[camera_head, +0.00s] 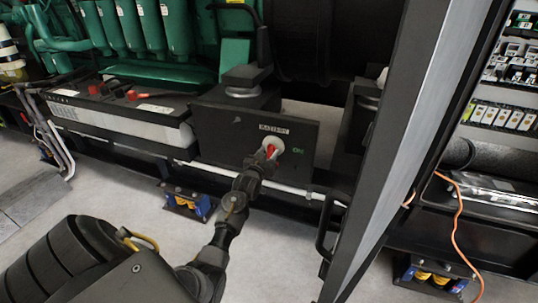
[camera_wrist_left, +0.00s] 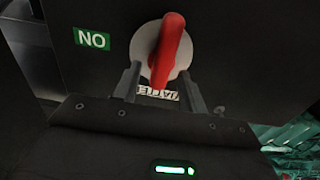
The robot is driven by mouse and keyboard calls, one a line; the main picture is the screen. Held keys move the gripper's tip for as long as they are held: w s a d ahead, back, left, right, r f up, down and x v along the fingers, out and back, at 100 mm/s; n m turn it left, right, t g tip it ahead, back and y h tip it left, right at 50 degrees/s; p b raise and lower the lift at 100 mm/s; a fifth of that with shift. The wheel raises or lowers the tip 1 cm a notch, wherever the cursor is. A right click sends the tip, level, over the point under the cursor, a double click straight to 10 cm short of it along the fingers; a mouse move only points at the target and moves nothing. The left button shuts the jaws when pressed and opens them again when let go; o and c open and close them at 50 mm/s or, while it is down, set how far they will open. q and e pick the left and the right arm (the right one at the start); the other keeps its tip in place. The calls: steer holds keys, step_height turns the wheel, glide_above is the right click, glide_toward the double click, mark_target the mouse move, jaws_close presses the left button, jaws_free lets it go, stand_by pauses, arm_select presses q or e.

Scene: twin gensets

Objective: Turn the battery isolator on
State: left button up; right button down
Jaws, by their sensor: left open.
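The battery isolator is a red handle (camera_head: 270,151) on a pale round disc, on the front of a dark box (camera_head: 225,135). A "BATTERY" label (camera_head: 273,129) is above it and a green "ON" label (camera_head: 298,151) to its right. In the left wrist view the red handle (camera_wrist_left: 168,48) stands close to upright, and the "ON" label (camera_wrist_left: 92,39) appears upside down at left. My left gripper (camera_head: 265,160) is open at the isolator. Its fingers (camera_wrist_left: 160,82) are on either side of the handle's lower end; contact cannot be told. My right gripper is out of view.
A battery (camera_head: 120,125) with red terminal caps is at left. A dark post (camera_head: 385,150) and a loop handle (camera_head: 328,225) are to the right of the box. A white pipe (camera_head: 285,188) runs below it. An orange cable (camera_head: 457,220) hangs at far right.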

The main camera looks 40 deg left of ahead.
arm_select(q)
steer(key=shift+w+a, duration=0.1)
steer(key=shift+w, duration=0.25)
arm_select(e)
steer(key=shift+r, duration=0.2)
arm_select(q)
steer(key=shift+c, duration=0.4)
